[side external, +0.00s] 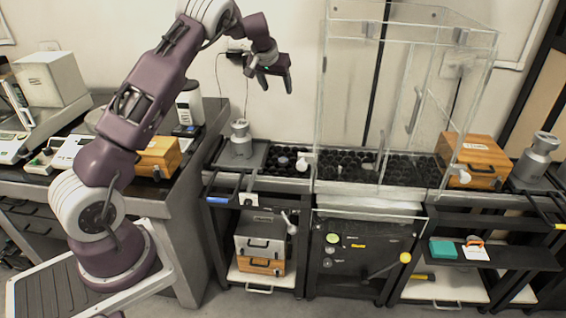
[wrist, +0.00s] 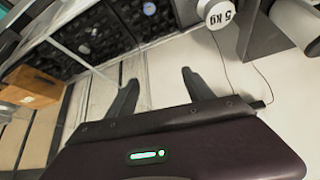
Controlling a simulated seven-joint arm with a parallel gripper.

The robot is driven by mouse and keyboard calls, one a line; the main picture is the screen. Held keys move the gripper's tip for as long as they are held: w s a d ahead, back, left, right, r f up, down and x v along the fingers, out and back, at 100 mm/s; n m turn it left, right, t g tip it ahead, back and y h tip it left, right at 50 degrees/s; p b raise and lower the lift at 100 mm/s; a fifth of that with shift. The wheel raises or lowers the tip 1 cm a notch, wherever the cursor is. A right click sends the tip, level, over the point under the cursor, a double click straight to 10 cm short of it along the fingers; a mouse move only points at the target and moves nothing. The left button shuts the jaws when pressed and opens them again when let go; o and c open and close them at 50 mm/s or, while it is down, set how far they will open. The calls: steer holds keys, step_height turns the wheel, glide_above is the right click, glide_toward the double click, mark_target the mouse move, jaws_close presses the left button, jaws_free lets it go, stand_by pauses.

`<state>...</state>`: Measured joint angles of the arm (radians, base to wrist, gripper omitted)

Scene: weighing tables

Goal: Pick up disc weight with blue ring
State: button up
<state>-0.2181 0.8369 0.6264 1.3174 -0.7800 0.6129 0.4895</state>
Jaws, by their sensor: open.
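A small round bluish-grey piece (side external: 283,161) lies on the black honeycomb rack at its left part. It may be the disc weight with the blue ring, but it is too small for me to make out a ring. In the wrist view a small round piece (wrist: 149,9) sits on the rack at the top edge; I cannot tell if it is the same one. My gripper (side external: 276,86) is high above the rack's left end, in front of the wall. Its jaws are apart and empty, and both fingers show in the wrist view (wrist: 160,80).
A clear glass cabinet (side external: 350,100) stands over the rack (side external: 335,160). A metal weight (side external: 241,138) stands on a plate at the left. A wooden box (side external: 473,155) is at the right. A white weight marked 5 kg (wrist: 218,14) shows in the wrist view.

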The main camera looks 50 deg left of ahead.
glide_toward(283, 161)
steer(key=shift+a+f, duration=0.35)
steer(key=shift+a, duration=0.15)
steer(key=x, duration=0.4)
steer(key=shift+w+d+f, duration=0.2)
steer(key=shift+x, duration=1.2)
steer(key=shift+w+a+f, duration=0.2)
steer(key=shift+w+f, duration=0.1)
jaws_close()
